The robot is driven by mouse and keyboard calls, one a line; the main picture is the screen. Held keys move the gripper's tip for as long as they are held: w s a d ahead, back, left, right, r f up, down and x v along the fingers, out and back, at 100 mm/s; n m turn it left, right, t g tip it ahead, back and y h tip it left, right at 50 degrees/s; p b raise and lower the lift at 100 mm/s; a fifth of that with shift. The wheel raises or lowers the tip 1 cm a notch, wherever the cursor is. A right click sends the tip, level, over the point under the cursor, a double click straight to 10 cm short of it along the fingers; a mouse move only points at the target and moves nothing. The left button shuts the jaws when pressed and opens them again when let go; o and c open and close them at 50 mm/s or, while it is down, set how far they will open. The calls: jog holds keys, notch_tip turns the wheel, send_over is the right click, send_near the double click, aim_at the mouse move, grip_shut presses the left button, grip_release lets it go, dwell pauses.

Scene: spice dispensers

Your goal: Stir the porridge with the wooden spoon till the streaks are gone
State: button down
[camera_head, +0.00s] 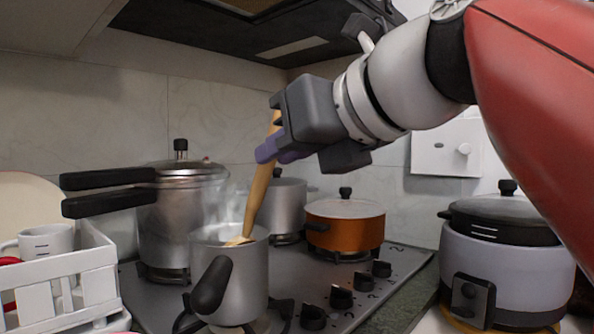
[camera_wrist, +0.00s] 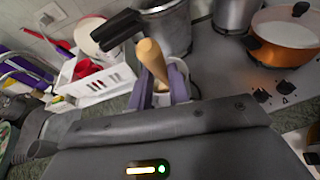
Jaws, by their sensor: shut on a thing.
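My gripper (camera_head: 272,151) is shut on the wooden spoon (camera_head: 260,190), above the small grey saucepan (camera_head: 237,285) on the front of the stove. The spoon slants down to the left, and its lower end is inside the saucepan's rim. Pale matter shows around the spoon's end, but the pan wall hides most of the porridge and I cannot tell if streaks remain. Steam rises from the pan. In the wrist view, the spoon's handle (camera_wrist: 151,60) stands up between the purple fingers (camera_wrist: 162,90); the saucepan is mostly hidden behind them.
A pressure cooker (camera_head: 180,215) with long black handles stands behind the saucepan. A grey pot (camera_head: 283,205) and an orange pot (camera_head: 345,231) stand farther back. A white rack (camera_head: 65,285) with a mug is at left. A rice cooker (camera_head: 508,270) is at right. A hood hangs above.

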notch_tip(320, 180, up, 6)
jog(key=s+d, duration=0.1)
jog(key=d, duration=0.1)
jog(key=shift+s+f, duration=0.15)
jog(key=shift+s, duration=0.25)
dwell(1.0)
